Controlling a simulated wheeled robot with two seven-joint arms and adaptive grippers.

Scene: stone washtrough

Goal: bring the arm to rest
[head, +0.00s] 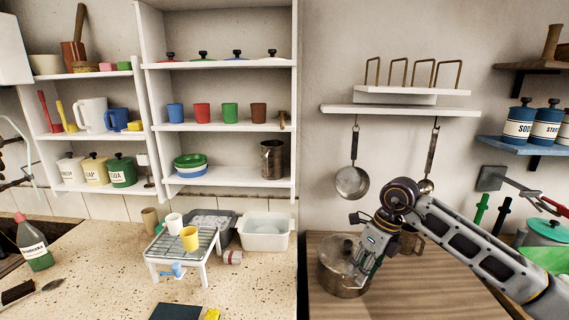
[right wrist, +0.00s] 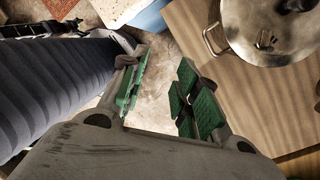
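My right arm comes in from the right in the head view, with its gripper (head: 368,268) low over the wooden counter, in front of the pot's right side. In the right wrist view the green-padded fingers of the right gripper (right wrist: 162,92) stand apart with nothing between them, so it is open and empty. The lidded metal pot (head: 334,266) stands upright on the wooden counter (head: 410,300). In the right wrist view the pot (right wrist: 270,30) is at upper right, apart from the fingers. My left gripper is not in view.
A wire rack (head: 182,246) holding cups stands on the speckled stone top (head: 95,270), beside a white basin (head: 266,232). Two pans hang below the white shelf (head: 400,111); one pan (head: 352,180) is left of my wrist. A green-lidded pot (head: 545,232) is at far right.

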